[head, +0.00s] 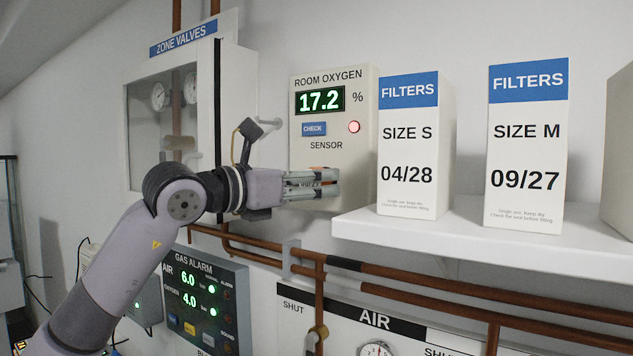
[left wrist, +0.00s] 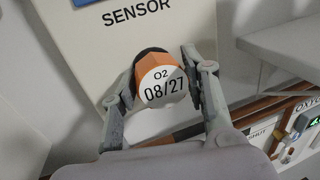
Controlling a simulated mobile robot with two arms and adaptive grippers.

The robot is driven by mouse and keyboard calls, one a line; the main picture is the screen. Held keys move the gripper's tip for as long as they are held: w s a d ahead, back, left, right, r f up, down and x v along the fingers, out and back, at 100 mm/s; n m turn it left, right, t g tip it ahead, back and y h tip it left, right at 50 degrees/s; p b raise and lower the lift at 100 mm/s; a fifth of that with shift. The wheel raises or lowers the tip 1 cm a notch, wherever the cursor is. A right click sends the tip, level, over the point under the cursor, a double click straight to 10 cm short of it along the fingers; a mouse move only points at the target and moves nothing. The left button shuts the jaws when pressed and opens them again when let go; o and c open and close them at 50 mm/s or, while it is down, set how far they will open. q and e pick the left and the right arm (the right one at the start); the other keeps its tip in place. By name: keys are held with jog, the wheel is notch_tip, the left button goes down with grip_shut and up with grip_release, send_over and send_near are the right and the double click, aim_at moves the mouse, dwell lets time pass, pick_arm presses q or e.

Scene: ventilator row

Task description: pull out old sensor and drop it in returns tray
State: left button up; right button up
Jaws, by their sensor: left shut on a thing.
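The room oxygen panel (head: 308,160) is on the wall, reading 17.2 % with a red light lit. My left gripper (head: 325,183) is in front of its lower part, below the word SENSOR. In the left wrist view, an orange sensor (left wrist: 162,82) with a white face reading O2 08/27 sits between the fingers of the left gripper (left wrist: 165,92), which is shut on it. A dark ring shows behind the sensor against the panel; I cannot tell how far in it sits. No returns tray and no right gripper are in view.
A white shelf (head: 400,232) to the right holds filter boxes marked SIZE S 04/28 (head: 408,150) and SIZE M 09/27 (head: 527,150). Copper pipes (head: 330,262) run below. A gas alarm panel (head: 205,300) is at lower left, and a zone valves cabinet (head: 140,120) at upper left.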

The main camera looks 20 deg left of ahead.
aim_at(314, 183)
pick_arm(q)
grip_shut()
jog(key=shift+f, duration=0.1)
dwell(0.3)
jog(key=shift+s, duration=0.15)
jog(key=shift+s+d+b+v, duration=0.15)
jog(key=shift+b+v, duration=0.35)
jog(key=shift+v, duration=0.3)
jog(key=shift+s+d+b+v, duration=0.1)
jog(key=shift+d+b+v, duration=0.05)
jog(key=shift+b+v, duration=0.5)
jog(key=shift+s+d+b+v, duration=0.15)
jog(key=shift+b+v, duration=0.25)
jog(key=shift+v, duration=0.5)
jog(key=shift+b+v, duration=0.5)
jog(key=shift+v, duration=0.55)
jog(key=shift+s+d, duration=0.15)
jog(key=shift+d, duration=0.05)
